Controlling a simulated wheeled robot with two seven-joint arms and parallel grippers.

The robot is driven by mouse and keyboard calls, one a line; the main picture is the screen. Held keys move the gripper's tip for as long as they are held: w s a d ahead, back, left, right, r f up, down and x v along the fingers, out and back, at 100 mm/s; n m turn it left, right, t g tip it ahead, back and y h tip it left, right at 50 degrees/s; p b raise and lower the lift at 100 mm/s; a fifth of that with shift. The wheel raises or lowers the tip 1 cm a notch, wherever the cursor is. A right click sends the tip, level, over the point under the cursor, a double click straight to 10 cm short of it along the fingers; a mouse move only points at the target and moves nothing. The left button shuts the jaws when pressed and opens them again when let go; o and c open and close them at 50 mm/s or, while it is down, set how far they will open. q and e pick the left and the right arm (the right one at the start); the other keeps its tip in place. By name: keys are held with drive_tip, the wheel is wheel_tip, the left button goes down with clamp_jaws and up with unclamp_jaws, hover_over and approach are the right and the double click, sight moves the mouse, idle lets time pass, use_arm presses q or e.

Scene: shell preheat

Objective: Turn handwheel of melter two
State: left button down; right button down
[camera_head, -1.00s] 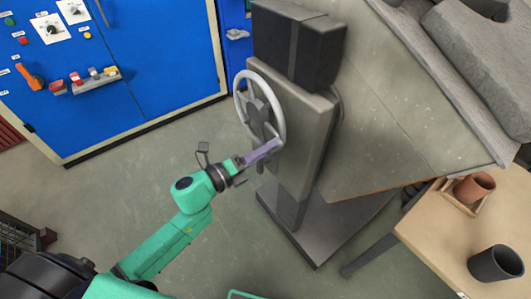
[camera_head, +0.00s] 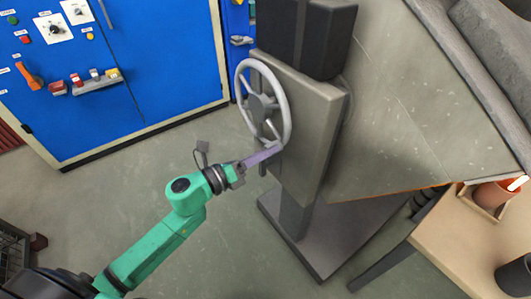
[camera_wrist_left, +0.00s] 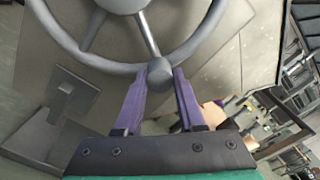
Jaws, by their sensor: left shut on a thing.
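The handwheel (camera_head: 241,97) is a light grey spoked ring on the side of the grey melter stand (camera_head: 311,120). It also shows large in the left wrist view (camera_wrist_left: 85,58), with a round knob (camera_wrist_left: 160,72) on its lower rim. My left gripper (camera_head: 277,149) is at the lower rim of the wheel. In the left wrist view its purple fingers (camera_wrist_left: 158,84) stand on both sides of the knob and are shut on it. The knob is mostly hidden by the fingers in the head view. My right gripper is not in view.
A blue control cabinet (camera_head: 165,95) with switches and buttons stands at the left. A wooden table (camera_head: 455,245) at the lower right holds a terracotta cup (camera_head: 492,195) and a dark cup (camera_head: 515,276). The grey floor between cabinet and stand is clear.

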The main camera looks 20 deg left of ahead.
use_arm(q)
drive_tip(key=shift+f, duration=0.15)
drive_tip(key=c, duration=0.5)
unclamp_jaws()
drive_tip(key=b+v, duration=0.2)
drive_tip(key=v, duration=1.2)
drive_tip(key=shift+s+a, duration=0.2)
drive_tip(key=shift+s, duration=0.05)
